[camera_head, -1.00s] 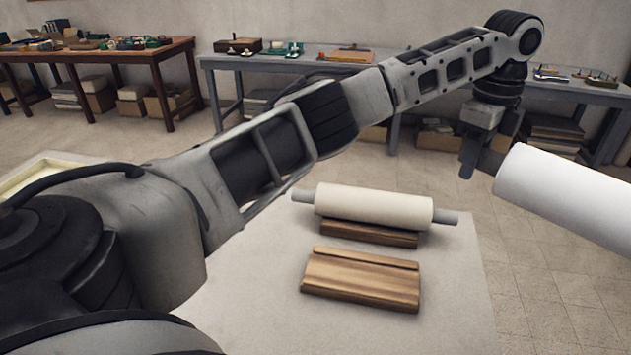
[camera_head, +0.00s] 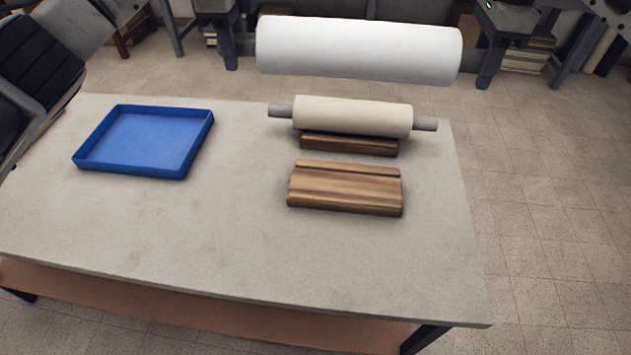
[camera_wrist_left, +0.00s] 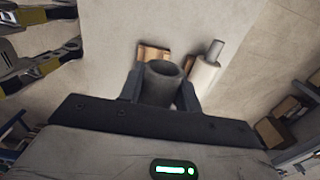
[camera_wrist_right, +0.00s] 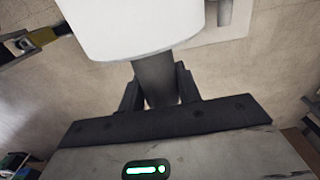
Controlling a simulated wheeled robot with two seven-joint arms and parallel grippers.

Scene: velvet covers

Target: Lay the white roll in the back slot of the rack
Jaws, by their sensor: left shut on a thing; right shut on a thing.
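The white roll (camera_head: 358,50) is held in the air, about level, beyond the back edge of the table in the head view. My left gripper (camera_head: 243,45) is shut on the left end of its dark core (camera_wrist_left: 163,82). My right gripper (camera_head: 484,58) is shut on the core's right end (camera_wrist_right: 155,78); the white roll also shows in the right wrist view (camera_wrist_right: 125,25). The wooden rack's front piece (camera_head: 345,188) is bare, with a lengthwise groove. A cream roll (camera_head: 352,116) with grey core ends lies over the rack's back piece (camera_head: 350,146), partly hiding it.
A blue tray (camera_head: 143,143) stands empty on the left of the pale table (camera_head: 240,225). The table is clear between tray and rack and in front of them. Other benches stand beyond the floor at the back.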

